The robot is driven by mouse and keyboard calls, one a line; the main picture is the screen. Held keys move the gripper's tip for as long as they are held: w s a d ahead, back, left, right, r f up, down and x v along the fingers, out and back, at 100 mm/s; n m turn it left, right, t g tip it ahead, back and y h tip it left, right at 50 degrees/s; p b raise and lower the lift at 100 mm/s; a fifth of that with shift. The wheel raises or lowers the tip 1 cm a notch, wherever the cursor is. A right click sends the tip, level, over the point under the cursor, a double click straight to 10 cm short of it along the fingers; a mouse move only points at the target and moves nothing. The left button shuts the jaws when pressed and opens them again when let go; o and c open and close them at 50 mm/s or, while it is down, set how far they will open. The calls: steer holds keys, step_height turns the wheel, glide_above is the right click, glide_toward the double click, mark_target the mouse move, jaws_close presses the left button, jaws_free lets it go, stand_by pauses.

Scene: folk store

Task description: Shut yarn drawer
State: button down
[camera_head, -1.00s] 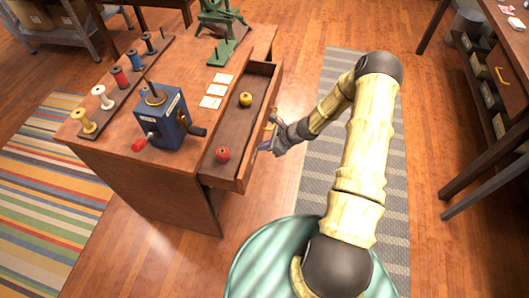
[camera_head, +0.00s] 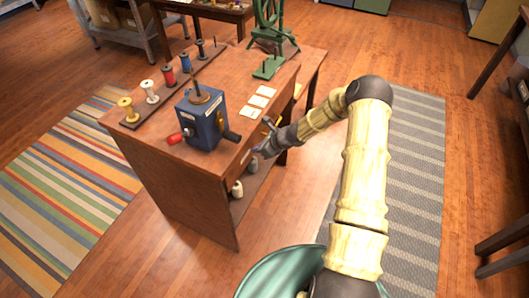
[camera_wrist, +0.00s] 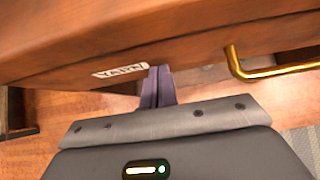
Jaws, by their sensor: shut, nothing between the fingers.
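The yarn drawer is closed in the head view: its front (camera_head: 252,146) lies against the wooden desk (camera_head: 185,205), and no open interior shows. In the wrist view the drawer front (camera_wrist: 60,65) carries a white YARN label (camera_wrist: 120,70) and a brass handle (camera_wrist: 262,70) to the right. My gripper (camera_wrist: 158,72) is shut and empty, its fingertips at the lower edge of the drawer front, between label and handle. In the head view my gripper (camera_head: 260,152) is at the drawer front; whether it touches is hard to tell.
On the desk top stand a blue winding box (camera_head: 202,118) with cranks, a rack of several spools (camera_head: 168,75), white cards (camera_head: 258,101) and a green wheel stand (camera_head: 270,65). Jars (camera_head: 237,189) sit on a shelf under the drawer. Open floor and a grey rug (camera_head: 410,190) lie right.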

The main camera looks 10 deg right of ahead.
steer(key=shift+w+a+r, duration=0.15)
steer(key=shift+a+r, duration=0.1)
steer(key=shift+a, duration=0.2)
steer(key=s+d+r, duration=0.6)
steer(key=s+d, duration=0.1)
steer(key=d, duration=0.3)
steer(key=shift+r, duration=0.3)
steer(key=shift+a, duration=0.1)
steer(key=s+a+r+n+g+h+p, duration=0.1)
steer(key=s+r+n+h+p, duration=0.2)
steer(key=s+r+n, duration=0.8)
steer(key=s+a+r+n+g+h+p, duration=0.1)
steer(key=s+a+r+n+h+p, duration=0.1)
steer(key=s+r+n+h+p, duration=0.2)
steer(key=s+r+n+p, duration=0.3)
steer(key=s+r+n, duration=0.5)
steer(key=r+n, duration=0.2)
step_height(320, 180, up, 2)
steer(key=shift+a+r+g+p, duration=0.1)
steer(key=shift+a+g+p, duration=0.2)
steer(key=shift+g+p, duration=0.1)
